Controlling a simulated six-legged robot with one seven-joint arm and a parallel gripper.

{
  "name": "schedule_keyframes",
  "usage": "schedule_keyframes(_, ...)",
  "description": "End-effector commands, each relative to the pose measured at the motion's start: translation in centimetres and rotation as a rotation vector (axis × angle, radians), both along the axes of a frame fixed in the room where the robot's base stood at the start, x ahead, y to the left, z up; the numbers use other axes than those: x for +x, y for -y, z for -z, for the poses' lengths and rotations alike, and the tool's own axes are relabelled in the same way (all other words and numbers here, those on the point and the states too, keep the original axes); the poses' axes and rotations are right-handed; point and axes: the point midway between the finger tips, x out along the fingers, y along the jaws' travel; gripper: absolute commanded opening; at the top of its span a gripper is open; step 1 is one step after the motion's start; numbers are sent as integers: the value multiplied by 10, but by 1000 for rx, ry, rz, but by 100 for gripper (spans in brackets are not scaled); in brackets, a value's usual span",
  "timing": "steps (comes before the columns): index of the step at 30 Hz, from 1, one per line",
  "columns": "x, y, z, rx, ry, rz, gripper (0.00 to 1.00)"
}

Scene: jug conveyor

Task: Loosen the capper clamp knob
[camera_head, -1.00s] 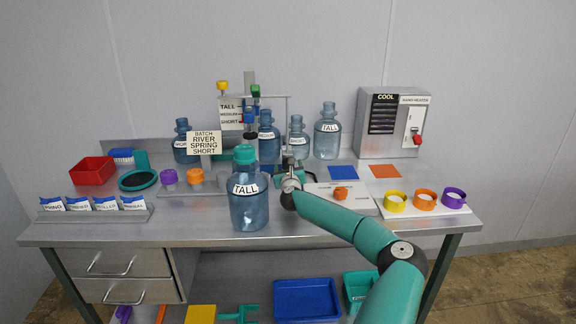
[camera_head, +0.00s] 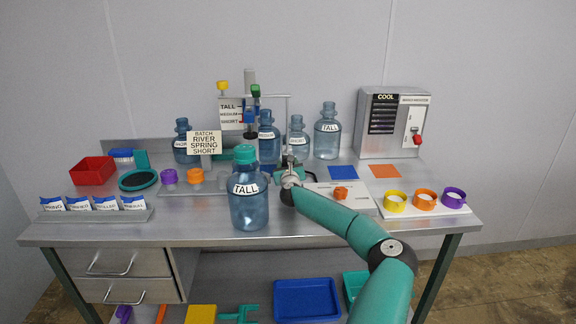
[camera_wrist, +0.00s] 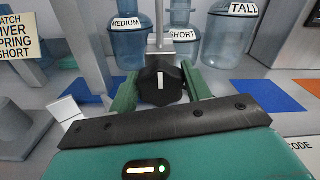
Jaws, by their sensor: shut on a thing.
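The black clamp knob (camera_wrist: 162,84) with a white pointer line shows in the wrist view, below a grey metal block and an upright rod. The green fingers of my gripper (camera_wrist: 160,90) stand on both sides of it and are shut on it. The pointer line looks nearly upright. In the head view my gripper (camera_head: 290,170) is at the capper's base, just right of the front tall jug, and the knob is hard to make out. The capper's height sign (camera_head: 231,113) reads tall, medium and short.
A capped tall jug (camera_head: 249,208) stands close to the left of my gripper. Medium (camera_wrist: 130,42), short (camera_wrist: 181,45) and tall (camera_wrist: 228,40) jugs stand behind. The batch sign (camera_head: 204,143) is at left. A low box with an orange knob (camera_head: 341,193) lies right of my wrist.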

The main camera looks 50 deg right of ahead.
Motion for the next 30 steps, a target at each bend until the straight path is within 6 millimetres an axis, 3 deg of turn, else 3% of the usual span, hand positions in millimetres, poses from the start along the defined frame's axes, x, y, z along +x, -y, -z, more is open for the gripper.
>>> schedule_keyframes(11,1,-1,-1,-112,-124,0,25)
schedule_keyframes(30,3,-2,-1,-504,-568,0,25)
